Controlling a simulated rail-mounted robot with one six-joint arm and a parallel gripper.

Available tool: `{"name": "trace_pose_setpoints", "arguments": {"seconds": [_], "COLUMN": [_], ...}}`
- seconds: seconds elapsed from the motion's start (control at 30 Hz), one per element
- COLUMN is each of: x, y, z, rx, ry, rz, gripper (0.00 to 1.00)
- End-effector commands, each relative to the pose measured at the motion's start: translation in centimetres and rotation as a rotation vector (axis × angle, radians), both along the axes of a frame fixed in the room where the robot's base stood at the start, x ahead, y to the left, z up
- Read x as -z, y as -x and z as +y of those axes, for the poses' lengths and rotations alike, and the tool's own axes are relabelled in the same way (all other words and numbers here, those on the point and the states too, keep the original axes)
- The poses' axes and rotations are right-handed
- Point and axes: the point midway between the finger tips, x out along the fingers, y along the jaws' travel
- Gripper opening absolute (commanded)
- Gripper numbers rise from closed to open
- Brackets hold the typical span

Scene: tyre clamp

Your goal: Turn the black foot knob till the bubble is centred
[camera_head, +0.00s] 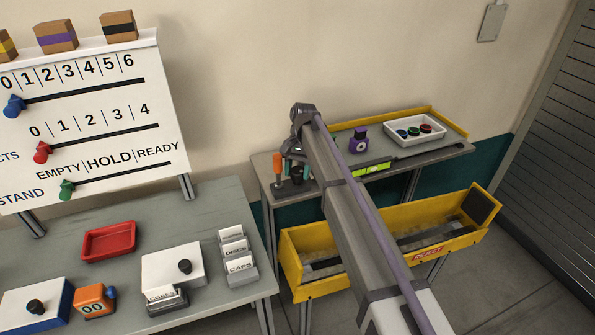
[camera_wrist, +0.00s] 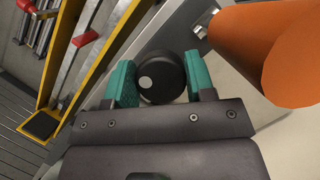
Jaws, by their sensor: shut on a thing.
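The black foot knob (camera_wrist: 160,78) is round with a light grey dot on its top, seen in the wrist view. My gripper (camera_wrist: 161,82) has its two teal fingers on either side of the knob and is shut on it. In the head view my gripper (camera_head: 296,172) is at the left end of the grey bench, with my arm reaching over from the front. A yellow-green level vial (camera_head: 371,169) lies along the bench's front edge. It is too small to tell where its bubble stands.
An orange cylinder (camera_wrist: 272,52) stands close beside my gripper; it also shows in the head view (camera_head: 277,166). A purple block (camera_head: 359,142) and a white tray (camera_head: 414,130) with coloured round pieces are on the bench. A yellow reject bin (camera_head: 427,250) stands below in front.

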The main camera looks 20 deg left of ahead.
Motion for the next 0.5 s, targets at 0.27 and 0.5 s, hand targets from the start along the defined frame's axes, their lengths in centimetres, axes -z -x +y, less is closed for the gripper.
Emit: {"name": "trace_pose_setpoints", "arguments": {"seconds": [0.27, 0.5], "x": [0.00, 0.01], "y": [-0.03, -0.03], "z": [-0.01, -0.06], "rx": [-0.154, -0.210], "ry": [0.000, 0.000], "rz": [-0.001, -0.001], "gripper": [0.26, 0.26]}}
